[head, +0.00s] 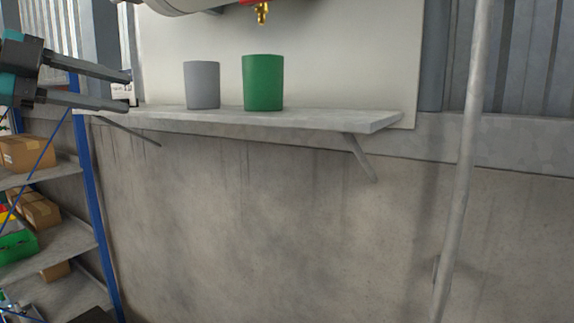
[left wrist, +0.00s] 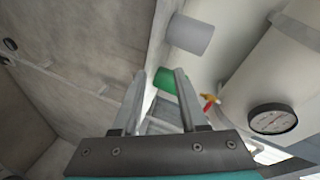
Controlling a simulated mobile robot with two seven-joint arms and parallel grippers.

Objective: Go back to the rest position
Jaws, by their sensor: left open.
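My left gripper (head: 129,90) comes in from the left edge in the head view, with its two fingers apart and nothing between them. Its fingertips point right, toward the grey cup (head: 202,85), and appear near the left end of the wall shelf. The green cup (head: 263,82) stands upright on the shelf to the right of the grey one. In the left wrist view, the open fingers (left wrist: 160,73) show with the green cup (left wrist: 166,80) beyond them, and the grey cup (left wrist: 190,35) above right. My right gripper is in neither view.
The shelf (head: 330,119) is fixed to the wall. Above it hangs a brass valve (head: 262,12) under the pale tank (head: 185,4). A gauge (left wrist: 272,119) shows in the wrist view. A blue rack (head: 95,210) with boxes stands left; a vertical pipe (head: 465,170) is right.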

